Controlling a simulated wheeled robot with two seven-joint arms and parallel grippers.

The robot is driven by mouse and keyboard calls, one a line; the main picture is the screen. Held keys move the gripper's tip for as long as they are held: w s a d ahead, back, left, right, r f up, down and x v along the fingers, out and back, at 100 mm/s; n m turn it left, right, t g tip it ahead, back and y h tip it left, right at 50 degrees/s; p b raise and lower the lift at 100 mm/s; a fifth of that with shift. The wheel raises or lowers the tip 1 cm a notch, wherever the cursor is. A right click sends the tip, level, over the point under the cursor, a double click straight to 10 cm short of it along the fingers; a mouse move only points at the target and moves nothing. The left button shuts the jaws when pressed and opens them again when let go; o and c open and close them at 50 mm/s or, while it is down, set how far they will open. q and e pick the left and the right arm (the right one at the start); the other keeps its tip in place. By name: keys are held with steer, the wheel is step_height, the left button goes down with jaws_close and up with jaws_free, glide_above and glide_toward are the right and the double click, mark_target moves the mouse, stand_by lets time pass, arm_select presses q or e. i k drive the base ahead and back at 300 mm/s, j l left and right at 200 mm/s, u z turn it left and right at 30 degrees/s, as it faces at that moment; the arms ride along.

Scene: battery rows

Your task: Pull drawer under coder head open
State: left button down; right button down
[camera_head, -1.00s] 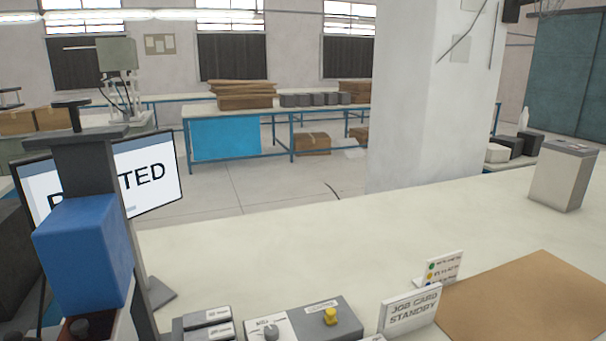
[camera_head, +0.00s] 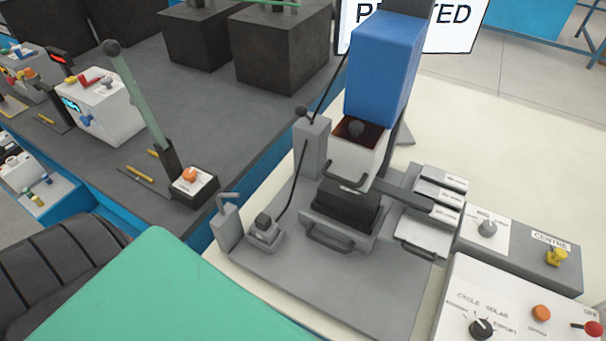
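The coder head is a blue box (camera_head: 383,70) on a dark post, with a white lower body (camera_head: 361,160) that has a dark handle at its front. Below it a grey drawer front (camera_head: 338,226) with a dark bar handle (camera_head: 330,239) sits on a grey base plate (camera_head: 325,283). A black block (camera_head: 346,204) rests on top of the drawer. The drawer looks pushed in under the head, though how far is hard to tell. Neither of my grippers is in view.
Right of the drawer are small grey boxes (camera_head: 445,185), a control panel with a yellow knob (camera_head: 556,256) and a white panel with a dial (camera_head: 482,328). Left are a small lever unit (camera_head: 227,225) and a dark bench (camera_head: 180,90) with a green lever (camera_head: 137,100).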

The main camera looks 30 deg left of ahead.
mark_target(341, 218)
steer(key=j+u, duration=0.1)
steer(key=u, duration=0.55)
steer(key=k+l+z, duration=0.2)
steer(key=k+l, duration=0.15)
steer(key=k+l+z, duration=0.15)
steer(key=k+l, duration=0.2)
steer(key=l, duration=0.25)
